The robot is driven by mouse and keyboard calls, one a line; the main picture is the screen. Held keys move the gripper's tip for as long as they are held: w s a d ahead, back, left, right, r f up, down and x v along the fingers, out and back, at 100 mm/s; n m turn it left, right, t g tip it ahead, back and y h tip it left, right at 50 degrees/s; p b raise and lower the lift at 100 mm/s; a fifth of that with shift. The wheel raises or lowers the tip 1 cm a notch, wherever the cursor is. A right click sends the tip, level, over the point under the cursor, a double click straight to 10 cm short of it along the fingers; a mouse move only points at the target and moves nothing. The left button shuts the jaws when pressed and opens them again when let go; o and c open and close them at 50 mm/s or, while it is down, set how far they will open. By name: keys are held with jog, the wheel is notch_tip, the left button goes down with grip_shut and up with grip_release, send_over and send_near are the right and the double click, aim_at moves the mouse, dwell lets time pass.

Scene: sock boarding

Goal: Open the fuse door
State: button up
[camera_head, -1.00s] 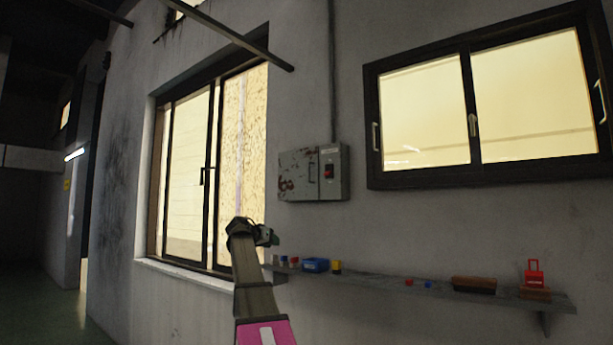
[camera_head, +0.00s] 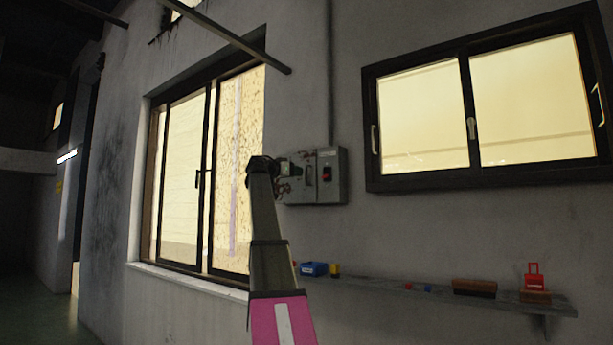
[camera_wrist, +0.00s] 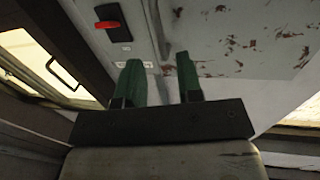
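The grey fuse box (camera_head: 330,190) is on the wall between the two windows. Its door (camera_wrist: 245,35), with rust-red stains, looks shut in the wrist view; in the head view my gripper partly covers it. A slim upright handle (camera_head: 310,174) shows on the door's right part. A red switch (camera_head: 327,173) is on the box's right part and also shows in the wrist view (camera_wrist: 113,24). My gripper (camera_head: 285,170) is in front of the door's left part. Its two green fingers (camera_wrist: 158,72) are apart, with nothing seen held. I cannot tell whether they touch the box.
A shelf (camera_head: 400,289) below the box holds a blue bin (camera_head: 313,269), small coloured items, a brush (camera_head: 474,287) and a red item (camera_head: 534,277). A left window (camera_head: 200,180) and a right window (camera_head: 483,98) flank the box. A conduit (camera_head: 331,75) runs up from it.

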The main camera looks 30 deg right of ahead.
jog(key=d, duration=0.3)
jog(key=w+d, duration=0.1)
jog(key=d, duration=0.2)
jog(key=shift+w+d, duration=0.15)
jog(key=shift+d, duration=0.1)
grip_shut()
